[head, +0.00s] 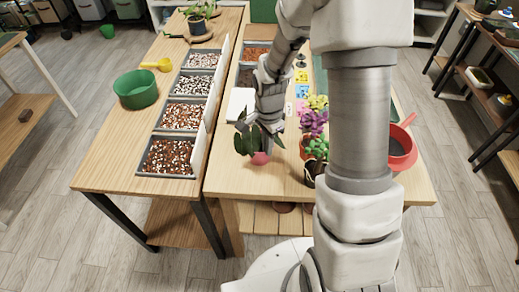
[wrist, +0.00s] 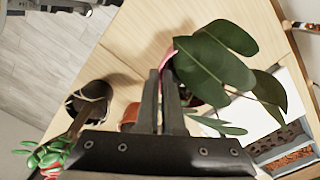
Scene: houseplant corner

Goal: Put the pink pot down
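The pink pot (head: 261,158) holds a plant with large dark green leaves (head: 246,140). In the head view it is at the front part of the right-hand wooden table (head: 225,180), below my gripper (head: 265,128). In the wrist view the two dark fingers (wrist: 162,75) are close together, with a strip of the pink pot's rim (wrist: 168,62) between their tips. My gripper looks shut on that rim. The leaves (wrist: 215,58) hide much of the pot. I cannot tell whether its base touches the table.
Flowering plants (head: 314,120) and a dark pot (wrist: 92,97) stand close by. A terracotta pot (wrist: 129,114) is near the fingers. A white sheet-like thing (head: 240,103) lies behind the pink pot. The table's front left is clear.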

